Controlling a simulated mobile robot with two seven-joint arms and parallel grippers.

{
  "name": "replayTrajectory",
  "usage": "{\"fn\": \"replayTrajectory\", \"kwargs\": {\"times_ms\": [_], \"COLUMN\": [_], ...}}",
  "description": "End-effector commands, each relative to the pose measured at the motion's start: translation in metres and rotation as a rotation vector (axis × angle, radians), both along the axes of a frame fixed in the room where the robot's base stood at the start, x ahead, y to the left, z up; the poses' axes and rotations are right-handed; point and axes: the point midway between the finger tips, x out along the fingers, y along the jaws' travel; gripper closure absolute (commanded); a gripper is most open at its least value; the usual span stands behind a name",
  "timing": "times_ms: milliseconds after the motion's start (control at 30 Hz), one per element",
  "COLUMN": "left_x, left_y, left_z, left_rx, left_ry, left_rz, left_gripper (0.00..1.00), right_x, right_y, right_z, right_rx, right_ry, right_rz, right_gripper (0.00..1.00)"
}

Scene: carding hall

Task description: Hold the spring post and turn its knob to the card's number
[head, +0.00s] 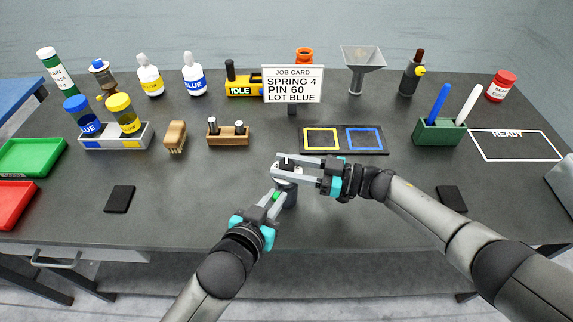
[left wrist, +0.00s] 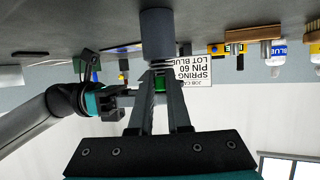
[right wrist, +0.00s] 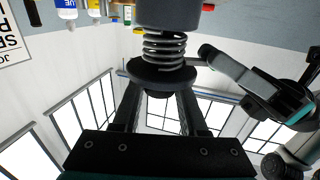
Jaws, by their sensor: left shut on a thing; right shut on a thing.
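The spring post (head: 291,198) stands upright near the table's front middle. It shows as a grey cylinder (left wrist: 157,33) in the left wrist view. My left gripper (head: 277,195) reaches in low from the front left and is shut on the post. My right gripper (head: 288,168) comes from the right above it and is shut on the dark knob (right wrist: 163,76) at the post's top. A coil spring (right wrist: 165,46) shows between knob and post body. The job card (head: 293,84) reads SPRING 4, PIN 60, LOT BLUE. I cannot read any knob mark.
Behind the post lie a mat with yellow and blue squares (head: 384,152) and a wooden pin block (head: 229,137). A brush (head: 176,137) stands left, a green pen holder (head: 439,132) right. Dark pads (head: 120,199) lie at either side; the table front is otherwise clear.

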Motion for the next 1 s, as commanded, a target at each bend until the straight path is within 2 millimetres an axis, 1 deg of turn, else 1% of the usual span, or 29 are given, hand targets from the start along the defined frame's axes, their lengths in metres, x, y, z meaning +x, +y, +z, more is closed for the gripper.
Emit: {"fn": "replayTrajectory", "kwargs": {"times_ms": [200, 433, 1000], "left_x": [-0.0004, -0.0006, -0.0005], "left_y": [-0.0011, -0.0014, -0.0013], "left_z": [0.0002, 0.0002, 0.0003], "left_rx": [-0.002, -0.003, -0.003], "left_ry": [0.000, -0.001, -0.001], "left_rz": [-0.002, -0.002, -0.002], "left_gripper": [1.00, 1.00, 1.00], "right_x": [0.0006, 0.0001, -0.0014], "right_y": [0.0011, 0.0007, -0.0005], "right_z": [-0.0020, -0.0029, -0.0021], "right_rx": [-0.005, -0.007, -0.006], "right_ry": [0.002, 0.001, 0.004], "right_rz": [0.094, 0.161, 0.201], "right_gripper": [1.00, 1.00, 1.00]}}
